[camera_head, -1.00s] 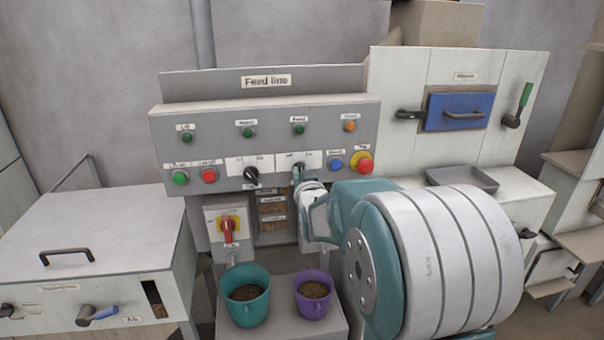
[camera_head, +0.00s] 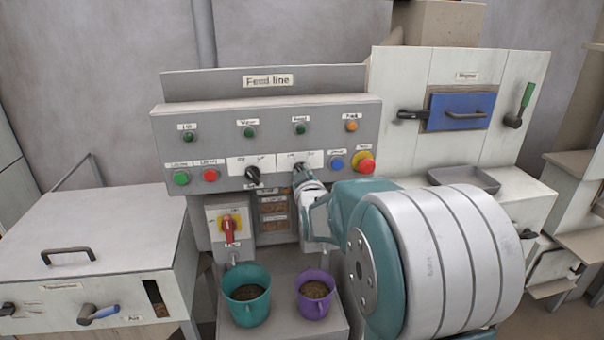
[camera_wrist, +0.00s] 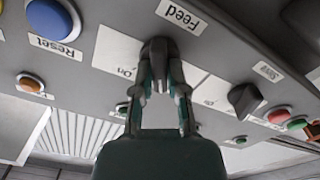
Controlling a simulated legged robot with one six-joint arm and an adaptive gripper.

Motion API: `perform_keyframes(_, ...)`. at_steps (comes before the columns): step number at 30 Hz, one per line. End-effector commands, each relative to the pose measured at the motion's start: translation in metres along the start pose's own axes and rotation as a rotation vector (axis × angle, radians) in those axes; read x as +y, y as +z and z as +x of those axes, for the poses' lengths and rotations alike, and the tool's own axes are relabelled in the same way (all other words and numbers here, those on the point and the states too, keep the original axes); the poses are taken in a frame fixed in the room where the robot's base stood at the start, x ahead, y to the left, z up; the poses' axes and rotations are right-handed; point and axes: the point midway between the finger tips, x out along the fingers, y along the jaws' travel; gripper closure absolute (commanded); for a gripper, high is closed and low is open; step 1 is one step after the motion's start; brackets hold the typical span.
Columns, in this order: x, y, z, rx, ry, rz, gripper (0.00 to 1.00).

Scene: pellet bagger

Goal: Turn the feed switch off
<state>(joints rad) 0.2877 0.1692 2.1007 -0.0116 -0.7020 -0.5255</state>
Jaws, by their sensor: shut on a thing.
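The feed switch (camera_wrist: 158,48) is a dark knob on a white plate, under a "Feed" label in the wrist view. In the head view its plate (camera_head: 314,158) is on the grey panel, right of centre. My gripper (camera_wrist: 160,80) is shut on the knob, one finger on each side. In the head view my gripper (camera_head: 303,176) reaches the panel from below and right and covers most of the knob. An "On" mark shows left of the knob in the wrist view. I cannot tell which mark the knob points to.
A similar black knob (camera_head: 253,175) sits left of the feed switch. A blue button (camera_head: 336,164) and a red button on yellow (camera_head: 364,163) sit close right. A red-handled switch (camera_head: 229,228) is below. Teal (camera_head: 246,309) and purple (camera_head: 314,304) cups stand beneath.

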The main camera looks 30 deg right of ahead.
Motion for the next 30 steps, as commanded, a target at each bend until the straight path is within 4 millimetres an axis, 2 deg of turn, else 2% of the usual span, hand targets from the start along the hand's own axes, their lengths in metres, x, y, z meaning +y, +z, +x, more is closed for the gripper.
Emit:
perform_keyframes(1, -0.004, 0.006, -0.001, -0.016, -0.01, -0.004, 1.0)
perform_keyframes(11, -0.004, 0.006, -0.001, -0.016, -0.011, -0.006, 1.0)
perform_keyframes(12, -0.004, 0.006, -0.001, -0.015, -0.011, -0.006, 0.68)
perform_keyframes(13, -0.004, 0.006, -0.001, -0.015, -0.01, -0.006, 0.55)
perform_keyframes(14, -0.004, 0.006, -0.001, -0.014, -0.01, -0.006, 0.47)
perform_keyframes(25, -0.001, 0.002, -0.002, -0.005, -0.004, -0.004, 0.47)
perform_keyframes(30, -0.001, 0.001, -0.019, -0.005, -0.003, -0.004, 0.47)
